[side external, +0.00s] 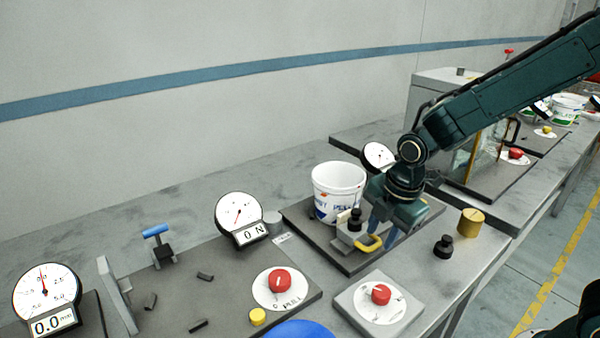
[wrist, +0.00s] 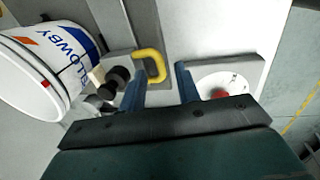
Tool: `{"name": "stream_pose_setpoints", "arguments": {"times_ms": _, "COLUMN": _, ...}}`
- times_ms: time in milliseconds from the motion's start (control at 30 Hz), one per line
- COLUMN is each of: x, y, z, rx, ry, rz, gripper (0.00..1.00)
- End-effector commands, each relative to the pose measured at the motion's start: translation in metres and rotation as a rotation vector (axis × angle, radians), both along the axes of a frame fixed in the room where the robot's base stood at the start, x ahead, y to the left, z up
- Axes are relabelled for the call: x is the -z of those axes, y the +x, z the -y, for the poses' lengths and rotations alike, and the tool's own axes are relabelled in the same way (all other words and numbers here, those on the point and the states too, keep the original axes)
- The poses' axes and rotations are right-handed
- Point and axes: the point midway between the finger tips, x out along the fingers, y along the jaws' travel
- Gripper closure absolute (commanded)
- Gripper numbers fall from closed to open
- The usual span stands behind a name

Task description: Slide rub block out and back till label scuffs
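The rub block appears to be the small dark and grey piece (side external: 349,226) with a black knob and a yellow loop handle (side external: 370,243), beside the white bucket (side external: 338,178). The bucket carries a blue and orange printed label (wrist: 72,45), which faces the block; I cannot tell whether they touch. In the wrist view the yellow handle (wrist: 159,66) lies just ahead of and between my two blue fingertips. My gripper (wrist: 158,80) is open with a clear gap, and the handle is not clamped. The block's contact face is hidden.
A black weight (side external: 444,246) and a brass weight (side external: 471,222) stand right of the plate. A red dial (side external: 381,294) sits in front. A force gauge (side external: 239,217) reading 0 N stands left, and another round gauge (side external: 378,156) is behind my wrist.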

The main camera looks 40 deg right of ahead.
Motion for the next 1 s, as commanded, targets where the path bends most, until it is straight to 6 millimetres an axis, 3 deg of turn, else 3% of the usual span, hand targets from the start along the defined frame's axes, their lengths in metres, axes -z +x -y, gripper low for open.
{"name": "stream_pose_setpoints", "arguments": {"times_ms": 233, "x": 0.018, "y": 0.003, "z": 0.0, "rx": 0.0, "ry": 0.0, "rz": -0.001, "gripper": 0.67}}
{"name": "stream_pose_setpoints", "arguments": {"times_ms": 600, "x": 0.021, "y": 0.004, "z": 0.0, "rx": 0.0, "ry": 0.0, "rz": 0.001, "gripper": 0.67}}
{"name": "stream_pose_setpoints", "arguments": {"times_ms": 633, "x": 0.021, "y": 0.004, "z": 0.0, "rx": 0.0, "ry": 0.0, "rz": 0.001, "gripper": 0.69}}
{"name": "stream_pose_setpoints", "arguments": {"times_ms": 800, "x": 0.02, "y": 0.004, "z": 0.0, "rx": 0.0, "ry": 0.0, "rz": 0.001, "gripper": 1.0}}
{"name": "stream_pose_setpoints", "arguments": {"times_ms": 1000, "x": 0.02, "y": 0.004, "z": 0.0, "rx": 0.0, "ry": 0.0, "rz": 0.001, "gripper": 1.0}}
